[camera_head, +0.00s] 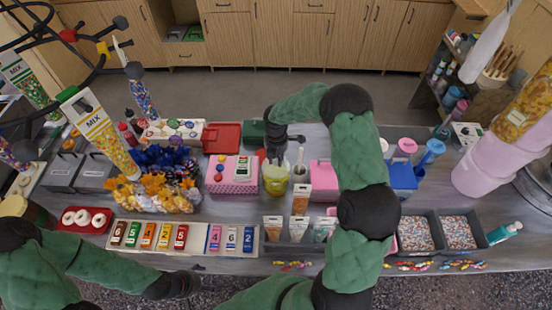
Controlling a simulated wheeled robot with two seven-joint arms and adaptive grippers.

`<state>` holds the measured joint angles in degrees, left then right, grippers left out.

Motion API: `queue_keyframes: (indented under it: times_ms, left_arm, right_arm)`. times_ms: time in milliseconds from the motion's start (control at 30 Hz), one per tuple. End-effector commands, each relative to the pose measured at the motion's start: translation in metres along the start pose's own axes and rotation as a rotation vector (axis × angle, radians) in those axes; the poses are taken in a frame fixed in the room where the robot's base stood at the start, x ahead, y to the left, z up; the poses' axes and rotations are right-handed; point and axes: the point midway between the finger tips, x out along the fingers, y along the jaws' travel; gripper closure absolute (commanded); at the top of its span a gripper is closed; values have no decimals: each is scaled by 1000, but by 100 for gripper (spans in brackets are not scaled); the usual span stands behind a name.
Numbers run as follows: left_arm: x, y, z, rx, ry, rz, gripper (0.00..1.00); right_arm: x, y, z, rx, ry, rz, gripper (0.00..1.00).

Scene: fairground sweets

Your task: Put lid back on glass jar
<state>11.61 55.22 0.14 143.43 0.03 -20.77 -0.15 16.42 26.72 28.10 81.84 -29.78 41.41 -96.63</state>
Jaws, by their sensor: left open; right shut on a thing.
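A yellow-green glass jar (275,180) stands upright near the middle of the counter. My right gripper (274,158) points down over the jar's mouth, with its arm arching in from the right. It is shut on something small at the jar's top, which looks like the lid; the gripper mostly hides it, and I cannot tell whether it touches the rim. My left gripper (190,284) is open and low at the counter's front edge, well left of the jar.
A pink dotted box (232,180) stands close left of the jar; a pink box (321,174) is to its right. A grey cup with a utensil (300,172) is beside it. Wrapped sweets (160,195) and numbered boxes (165,236) fill the left. Grey sprinkle trays (436,232) lie right.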

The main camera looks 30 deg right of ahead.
Motion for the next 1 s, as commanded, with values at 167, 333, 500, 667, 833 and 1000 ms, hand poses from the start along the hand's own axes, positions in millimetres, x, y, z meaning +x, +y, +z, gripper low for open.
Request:
queue_keyframes:
  times_ms: [167, 333, 500, 667, 833, 1000]
  left_arm:
    - [1, 0, 0, 0, 0, 0, 20]
    - [1, 0, 0, 0, 0, 0, 20]
    - [1, 0, 0, 0, 0, 0, 20]
    - [1, 0, 0, 0, 0, 0, 20]
    - [1, 0, 0, 0, 0, 0, 20]
    - [1, 0, 0, 0, 0, 0, 20]
  right_arm:
    - [0, 0, 0, 0, 0, 0, 100]
    - [0, 0, 0, 0, 0, 0, 100]
    - [0, 0, 0, 0, 0, 0, 50]
    - [0, 0, 0, 0, 0, 0, 45]
    - [1, 0, 0, 0, 0, 0, 28]
    - [1, 0, 0, 0, 0, 0, 22]
